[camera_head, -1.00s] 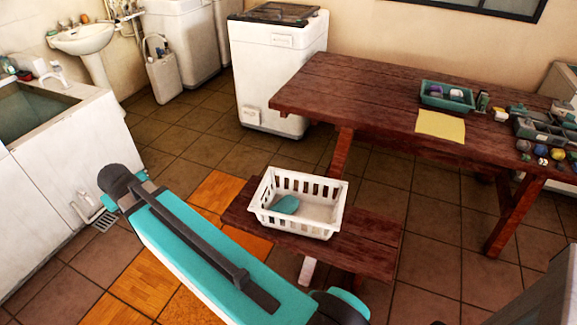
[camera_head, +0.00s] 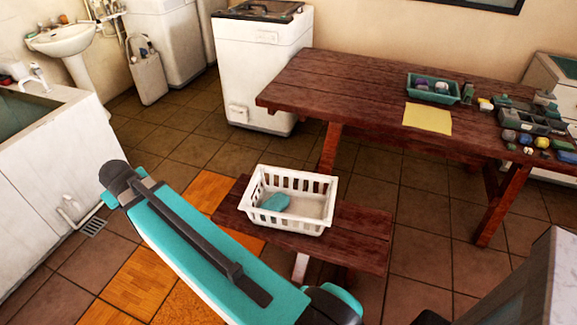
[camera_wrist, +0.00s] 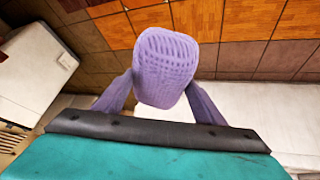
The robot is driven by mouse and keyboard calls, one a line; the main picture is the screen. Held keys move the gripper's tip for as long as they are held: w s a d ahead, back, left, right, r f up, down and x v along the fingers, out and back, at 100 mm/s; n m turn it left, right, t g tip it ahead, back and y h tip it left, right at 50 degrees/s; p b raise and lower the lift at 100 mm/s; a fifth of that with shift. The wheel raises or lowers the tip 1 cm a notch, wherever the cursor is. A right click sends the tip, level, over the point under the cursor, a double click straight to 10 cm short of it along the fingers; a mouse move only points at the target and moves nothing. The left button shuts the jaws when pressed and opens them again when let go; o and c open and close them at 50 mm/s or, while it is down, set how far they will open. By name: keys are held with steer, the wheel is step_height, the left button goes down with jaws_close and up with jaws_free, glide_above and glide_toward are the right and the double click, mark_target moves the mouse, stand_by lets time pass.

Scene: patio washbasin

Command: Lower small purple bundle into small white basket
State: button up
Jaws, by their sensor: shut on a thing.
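The small purple bundle (camera_wrist: 166,66) is a rounded, knitted-looking lump in the wrist view. My gripper (camera_wrist: 163,88) is shut on it, with one finger on each side. Behind the bundle the wrist view shows floor tiles and white surfaces, not the basket. The small white basket (camera_head: 327,190) stands upright on the low wooden bench in the head view. A teal item (camera_head: 275,202) lies inside it at the left, and the rest of its floor is bare. My gripper and the bundle cannot be made out in the head view.
The bench (camera_head: 365,240) stands in front of a wooden table (camera_head: 375,95). On the table are a teal tray (camera_head: 434,97), a yellow cloth (camera_head: 427,118) and several small items at the right. A white washer (camera_head: 262,70) stands behind. Tiled floor lies open left of the bench.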

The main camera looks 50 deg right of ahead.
steer(key=s+d+f+b, duration=0.1)
steer(key=s+d+f, duration=0.15)
steer(key=d, duration=0.75)
steer(key=s+d+f+n+b, duration=0.1)
steer(key=s+d+f+b, duration=0.15)
steer(key=d, duration=0.75)
steer(key=s+d+f+b, duration=0.1)
steer(key=s+d, duration=0.3)
steer(key=d, duration=0.7)
steer(key=s+d+f+n+y+b, duration=0.1)
steer(key=s+d, duration=0.9)
steer(key=d, duration=0.2)
steer(key=s+d+f+n+y+b, duration=0.1)
steer(key=s+d+b, duration=0.1)
steer(key=s+d, duration=0.9)
steer(key=shift+s+d+f+n+b, duration=0.15)
steer(key=shift+d+f+n+b, duration=0.15)
steer(key=shift+d+f, duration=0.1)
step_height(320, 180, down, 10)
steer(key=b, duration=0.4)
steer(key=shift+w+b, duration=0.35)
steer(key=shift+w, duration=0.1)
